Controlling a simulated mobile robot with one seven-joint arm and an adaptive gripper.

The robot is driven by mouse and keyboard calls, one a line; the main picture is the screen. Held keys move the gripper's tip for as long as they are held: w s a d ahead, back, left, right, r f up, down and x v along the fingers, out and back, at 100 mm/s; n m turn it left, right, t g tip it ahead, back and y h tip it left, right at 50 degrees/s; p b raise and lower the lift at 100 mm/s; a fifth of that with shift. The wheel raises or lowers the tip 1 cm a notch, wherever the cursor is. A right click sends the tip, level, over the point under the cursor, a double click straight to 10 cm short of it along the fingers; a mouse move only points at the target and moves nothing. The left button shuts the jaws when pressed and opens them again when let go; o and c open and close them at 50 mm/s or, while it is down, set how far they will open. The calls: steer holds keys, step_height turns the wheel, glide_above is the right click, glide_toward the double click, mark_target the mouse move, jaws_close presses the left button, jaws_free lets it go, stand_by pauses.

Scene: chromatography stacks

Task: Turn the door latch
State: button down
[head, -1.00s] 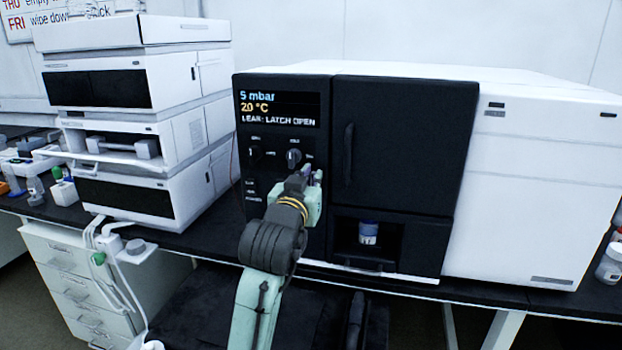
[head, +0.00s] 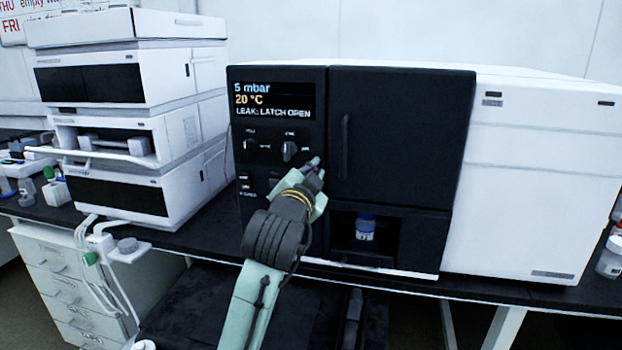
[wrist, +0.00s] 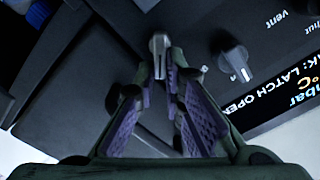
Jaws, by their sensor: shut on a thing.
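The door latch (wrist: 159,56) is a small silver-grey lever on the black front of the instrument. In the wrist view it stands between the purple-padded fingertips of my gripper (wrist: 159,82), which is shut on it. In the head view my gripper (head: 315,170) is at the panel beside the left edge of the black door (head: 405,135), and it hides the latch there. The door looks closed. The display (head: 273,100) reads 5 mbar, 20 °C and "LEAK: LATCH OPEN".
A vent knob (head: 289,150) sits just above my gripper, close to the fingers in the wrist view (wrist: 233,62). A second knob (head: 248,146) is left of it. The door's vertical handle (head: 344,147) is right of my gripper. A blue-capped vial (head: 365,228) stands in the recess below.

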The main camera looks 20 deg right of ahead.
steer(key=shift+s+d+f+m+b, duration=0.1)
steer(key=shift+f+m+b, duration=0.2)
steer(key=shift+m+b, duration=0.95)
steer(key=shift+s+d+f+m+b, duration=0.1)
steer(key=shift+f+m+b, duration=0.2)
steer(key=shift+m, duration=1.8)
steer(key=shift+s+d+f+m+b, duration=0.1)
steer(key=shift+f+m+b, duration=0.2)
steer(key=shift+m+b, duration=0.95)
steer(key=shift+m+p, duration=0.45)
steer(key=shift+m, duration=0.05)
steer(key=c, duration=1.7)
jaws_free()
steer(key=v, duration=1.2)
steer(key=shift+w, duration=0.1)
